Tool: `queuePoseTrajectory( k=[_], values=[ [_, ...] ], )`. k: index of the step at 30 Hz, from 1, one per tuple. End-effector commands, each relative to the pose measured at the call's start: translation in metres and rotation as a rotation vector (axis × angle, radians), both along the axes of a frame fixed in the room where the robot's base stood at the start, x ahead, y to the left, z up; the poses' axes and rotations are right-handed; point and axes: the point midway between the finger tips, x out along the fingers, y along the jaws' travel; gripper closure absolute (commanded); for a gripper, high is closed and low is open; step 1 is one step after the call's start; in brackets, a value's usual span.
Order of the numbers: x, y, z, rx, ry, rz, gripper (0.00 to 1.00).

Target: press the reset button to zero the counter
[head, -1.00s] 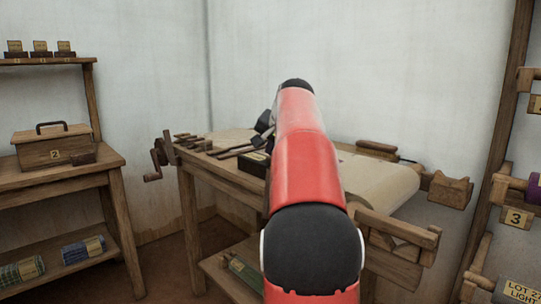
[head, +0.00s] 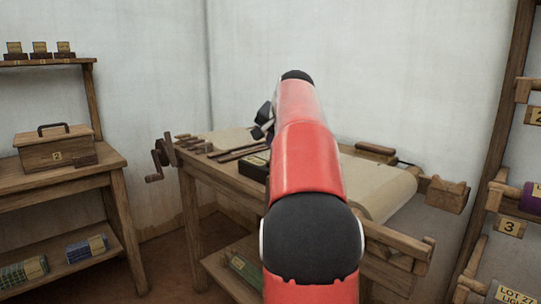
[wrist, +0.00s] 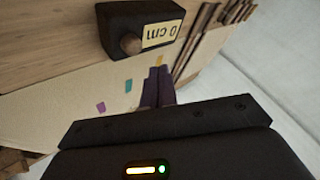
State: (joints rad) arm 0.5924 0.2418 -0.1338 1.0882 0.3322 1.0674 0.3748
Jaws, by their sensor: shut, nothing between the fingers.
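The counter (head: 254,168) is a dark box on the wooden table, partly behind my arm in the head view. In the wrist view the counter (wrist: 155,14) shows a pale face reading "0 cm". A round brownish button (wrist: 131,44) sits on the box beside that face. My gripper (wrist: 159,72) is shut and empty, with its fingertips a little apart from the box in the picture. In the head view the dark end of my arm shows above the table, left of the red link; its fingertips cannot be made out there.
The table carries a cloth roll (head: 380,187) and several wooden tools (head: 195,146). Small coloured patches (wrist: 101,107) lie on the pale cloth. A side bench (head: 60,177) with a lidded box (head: 55,150) stands left. A rack (head: 500,140) stands right.

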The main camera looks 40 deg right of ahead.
Motion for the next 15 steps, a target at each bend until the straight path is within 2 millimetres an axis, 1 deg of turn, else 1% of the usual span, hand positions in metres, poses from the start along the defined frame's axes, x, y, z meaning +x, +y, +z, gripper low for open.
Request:
queuePoseTrajectory(
  k=[1, 7, 15],
  values=[
    [0.0, 0.0, 0.011, 0.0, 0.0, 0.0, 1.0],
    [0.0, 0.0, 0.027, -0.001, 0.0, -0.001, 1.0],
    [0.0, 0.0, 0.028, 0.001, 0.0, 0.001, 1.0]
  ],
)
